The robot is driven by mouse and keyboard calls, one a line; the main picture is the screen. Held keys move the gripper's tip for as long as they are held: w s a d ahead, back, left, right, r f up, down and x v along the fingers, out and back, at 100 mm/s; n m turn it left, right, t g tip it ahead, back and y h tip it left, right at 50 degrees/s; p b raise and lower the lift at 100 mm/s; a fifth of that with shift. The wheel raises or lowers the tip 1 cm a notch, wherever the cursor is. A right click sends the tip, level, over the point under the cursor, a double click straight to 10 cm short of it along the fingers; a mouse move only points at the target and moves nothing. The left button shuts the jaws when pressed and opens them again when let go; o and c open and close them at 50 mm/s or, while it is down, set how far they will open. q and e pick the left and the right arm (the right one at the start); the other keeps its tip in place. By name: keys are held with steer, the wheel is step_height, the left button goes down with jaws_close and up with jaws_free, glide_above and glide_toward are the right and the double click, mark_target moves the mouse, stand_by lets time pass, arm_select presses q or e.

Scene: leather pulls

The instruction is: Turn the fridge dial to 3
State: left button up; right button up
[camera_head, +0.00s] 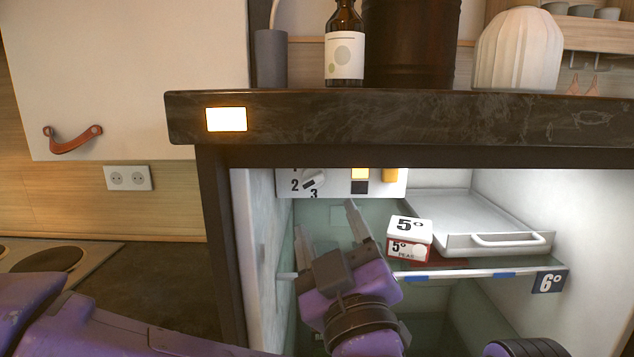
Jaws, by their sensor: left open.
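The fridge dial (314,180) is a small round knob on a white control panel (385,186) at the top left inside the open fridge. The numbers 2 and 3 show beside it, 2 at its left and 3 below it; another mark above is cut off by the fridge's top edge. I cannot tell exactly which number the dial points to. My left gripper (325,220) is inside the fridge, below the dial, with its fingers apart, pointing up and empty. It looks apart from the dial. My right gripper is not clearly in view.
A white box marked 5° (409,238) and a white tray with a handle (470,243) sit on the glass shelf, right of my left gripper. A 6° tag (548,282) hangs at the shelf's front edge. The dark countertop (400,115) overhangs the fridge opening.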

mark_target(316, 185)
arm_select(q)
steer(key=p+x, duration=0.2)
steer(key=x, duration=0.6)
steer(key=shift+w, duration=0.1)
steer(key=c, duration=1)
